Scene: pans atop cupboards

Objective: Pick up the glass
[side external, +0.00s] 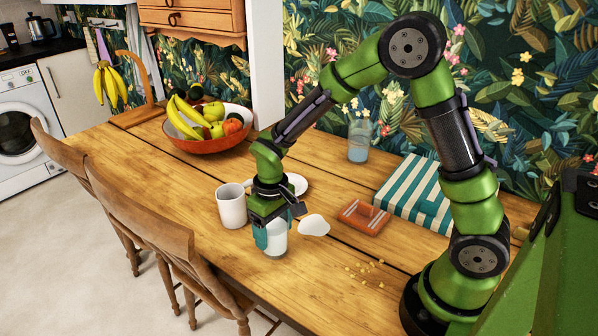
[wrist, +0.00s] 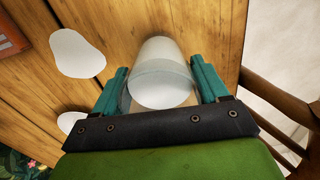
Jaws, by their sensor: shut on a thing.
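The glass (side external: 278,240) is a whitish tumbler that looks filled with something milky, standing about upright over the table near its front edge. My gripper (side external: 271,238) points down from above, its teal fingers on either side of the glass and shut on it. In the wrist view the glass (wrist: 162,72) sits between the two teal fingers of my gripper (wrist: 160,85). I cannot tell whether its base touches the wood. The fingers hide part of its sides.
A white mug (side external: 232,207) stands close left of my gripper; a white plate (side external: 299,184) is behind. A white puddle-like patch (side external: 313,225) and an orange-brown item (side external: 363,217) lie right. Crumbs (side external: 367,270) lie in front. A fruit bowl (side external: 215,142) and striped cloth (side external: 405,193) are farther back.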

